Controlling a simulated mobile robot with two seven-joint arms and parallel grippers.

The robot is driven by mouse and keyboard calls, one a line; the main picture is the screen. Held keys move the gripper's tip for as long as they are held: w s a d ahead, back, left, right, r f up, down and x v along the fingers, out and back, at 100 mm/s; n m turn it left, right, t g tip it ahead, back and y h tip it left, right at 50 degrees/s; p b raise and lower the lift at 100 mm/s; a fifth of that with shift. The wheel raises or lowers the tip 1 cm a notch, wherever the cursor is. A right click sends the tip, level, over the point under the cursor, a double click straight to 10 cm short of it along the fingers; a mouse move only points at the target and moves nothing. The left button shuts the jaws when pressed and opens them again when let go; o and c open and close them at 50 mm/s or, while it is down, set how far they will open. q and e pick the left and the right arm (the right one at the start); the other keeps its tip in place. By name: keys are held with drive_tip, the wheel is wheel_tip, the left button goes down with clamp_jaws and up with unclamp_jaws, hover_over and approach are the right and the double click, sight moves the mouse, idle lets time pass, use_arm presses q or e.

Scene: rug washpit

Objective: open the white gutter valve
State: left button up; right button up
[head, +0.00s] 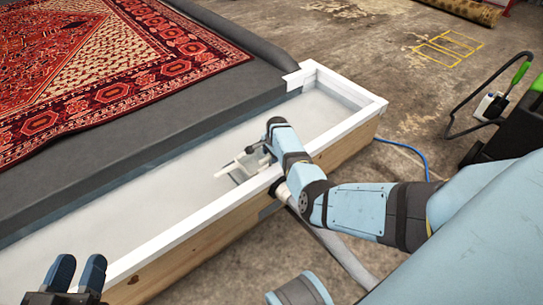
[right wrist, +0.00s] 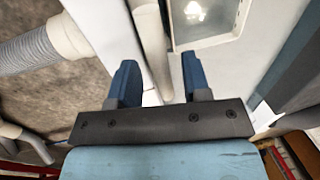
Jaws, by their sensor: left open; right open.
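The white gutter valve (head: 243,168) sits inside the gutter against its near wall, with a thin light bar sticking out to the left; my right wrist partly covers it. In the right wrist view, my right gripper (right wrist: 160,80) is open, with its two blue fingers apart. A pale upright bar (right wrist: 152,45) shows between and beyond the fingers; I cannot tell if it is the valve's handle or if a finger touches it. My left gripper (head: 76,272) is open and empty at the lower left, over the gutter's near side.
The white-rimmed gutter (head: 345,128) has a wooden outer side. A grey hose (head: 345,258) runs from a white outlet pipe (right wrist: 68,36) outside the wall. A red patterned rug (head: 100,65) lies beyond on a dark bed.

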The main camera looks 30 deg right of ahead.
clamp_jaws()
drive_tip(key=shift+r+p, duration=0.65)
drive_tip(key=shift+p, duration=0.05)
wheel_tip(320, 180, up, 4)
drive_tip(key=p, duration=0.4)
drive_tip(key=shift+f, duration=0.1)
use_arm(q)
drive_tip(key=r, duration=0.1)
drive_tip(key=s+r+n, duration=0.1)
drive_tip(key=n, duration=0.1)
drive_tip(key=shift+s+d+r, duration=0.25)
drive_tip(key=shift+d+r, duration=0.1)
drive_tip(key=shift+r, duration=0.05)
use_arm(e)
drive_tip(key=shift+f, duration=0.15)
unclamp_jaws()
